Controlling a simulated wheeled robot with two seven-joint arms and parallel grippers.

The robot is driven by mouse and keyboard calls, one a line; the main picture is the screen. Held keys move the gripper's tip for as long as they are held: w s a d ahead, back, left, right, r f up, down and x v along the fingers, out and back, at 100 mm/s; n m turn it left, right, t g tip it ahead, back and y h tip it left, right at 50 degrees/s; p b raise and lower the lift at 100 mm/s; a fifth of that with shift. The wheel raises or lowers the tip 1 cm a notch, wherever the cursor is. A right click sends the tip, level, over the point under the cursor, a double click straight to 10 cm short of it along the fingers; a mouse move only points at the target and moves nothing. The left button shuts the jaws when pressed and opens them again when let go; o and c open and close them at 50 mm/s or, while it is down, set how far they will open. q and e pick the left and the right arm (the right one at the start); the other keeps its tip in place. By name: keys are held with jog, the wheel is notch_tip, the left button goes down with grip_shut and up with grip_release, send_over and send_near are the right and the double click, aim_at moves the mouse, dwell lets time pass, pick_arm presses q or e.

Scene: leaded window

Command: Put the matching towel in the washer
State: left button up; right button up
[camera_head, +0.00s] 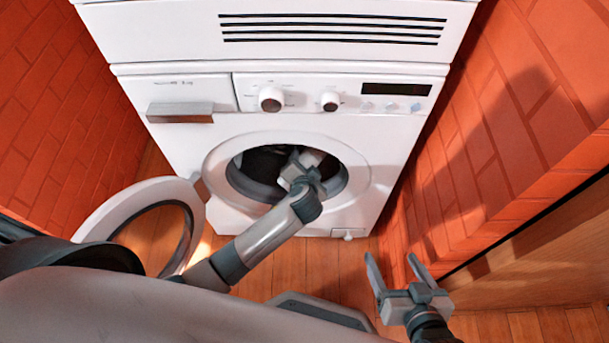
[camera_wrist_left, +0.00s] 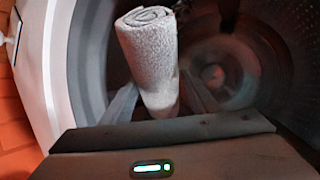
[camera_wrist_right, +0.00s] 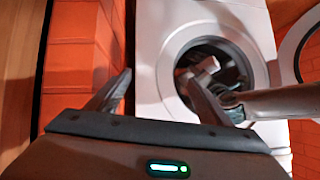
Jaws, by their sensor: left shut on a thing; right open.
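A white washer (camera_head: 170,155) stands ahead with its round door (camera_head: 105,205) swung open to the left. My left gripper (camera_head: 300,172) reaches through the round opening. In the left wrist view my left gripper (camera_wrist_left: 155,100) is shut on a rolled, light grey-white towel (camera_wrist_left: 148,45), held inside the drum (camera_wrist_left: 240,70). The towel also shows as a pale shape in the head view (camera_head: 312,157). My right gripper (camera_head: 398,275) is open and empty, low in front of the washer to the right. The right wrist view shows its spread fingers (camera_wrist_right: 155,95) and the washer opening beyond.
Orange brick walls (camera_head: 480,130) stand close on both sides of the washer. A wooden panel (camera_head: 540,250) is at the right. A white unit with dark slots (camera_head: 150,30) sits above the washer. Wooden floor (camera_head: 340,270) shows in front.

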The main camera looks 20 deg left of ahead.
pick_arm(q)
jog(key=w+b, duration=0.1)
jog(key=w, duration=0.1)
jog(key=w+a, duration=0.1)
jog(key=w, duration=0.1)
jog(key=shift+a+b, duration=0.1)
jog(key=shift+b, duration=0.25)
jog(key=b+x, duration=0.5)
jog(key=x, duration=0.3)
jog(key=shift+w+r, duration=0.25)
jog(key=shift+r, duration=0.1)
pick_arm(e)
notch_tip(320, 180, up, 22)
jog(key=a+t+y, duration=0.2)
jog(key=t+y, duration=0.2)
jog(key=t, duration=1)
jog(key=shift+s+a+f+y, duration=0.2)
jog(key=shift+f+y, duration=0.05)
jog(key=shift+y, duration=0.05)
pick_arm(q)
jog(key=o, duration=1.2)
